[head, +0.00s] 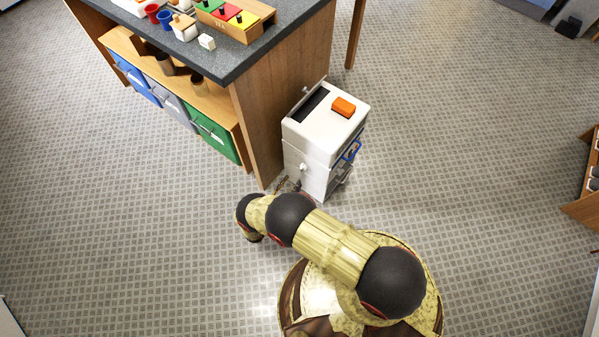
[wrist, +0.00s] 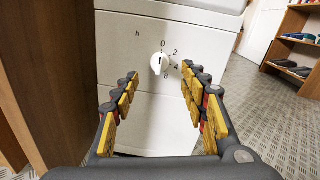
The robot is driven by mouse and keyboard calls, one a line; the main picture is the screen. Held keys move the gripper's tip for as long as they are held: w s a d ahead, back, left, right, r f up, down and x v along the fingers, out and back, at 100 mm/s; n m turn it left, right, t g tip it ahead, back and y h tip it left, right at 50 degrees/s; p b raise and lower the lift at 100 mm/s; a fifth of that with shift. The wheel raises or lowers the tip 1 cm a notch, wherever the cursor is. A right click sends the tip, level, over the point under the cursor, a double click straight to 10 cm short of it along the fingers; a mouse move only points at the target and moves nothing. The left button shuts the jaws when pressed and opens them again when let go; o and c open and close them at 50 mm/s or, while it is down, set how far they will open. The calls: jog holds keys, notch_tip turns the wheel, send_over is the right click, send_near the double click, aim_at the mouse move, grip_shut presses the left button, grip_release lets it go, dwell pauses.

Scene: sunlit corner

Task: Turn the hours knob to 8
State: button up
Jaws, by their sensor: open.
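The white hours knob (wrist: 160,63) is on the front panel of a white appliance (wrist: 135,40), with "h" printed at its upper left. Numbers 0, 2, 4 and 8 show around it. A dark mark on the knob stands nearly upright, toward the 0. My gripper (wrist: 161,74) is open, its yellow-padded fingers left and right of the knob in the picture. It looks apart from the knob, with nothing between the fingers. In the head view the appliance (head: 318,144) stands beyond my arm, and a small white knob (head: 304,167) shows on its side.
A dark-topped counter (head: 255,62) stands directly left of the appliance, its wooden end panel (wrist: 50,70) close by in the wrist view. An orange block (head: 343,107) lies on the appliance. A shelf (wrist: 293,50) stands at the right. Open tiled floor surrounds my base.

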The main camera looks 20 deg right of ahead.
aim_at(301, 170)
jog(key=b+x, duration=0.1)
jog(key=x, duration=0.6)
jog(key=shift+w+d, duration=0.1)
jog(key=shift+c, duration=0.3)
grip_shut()
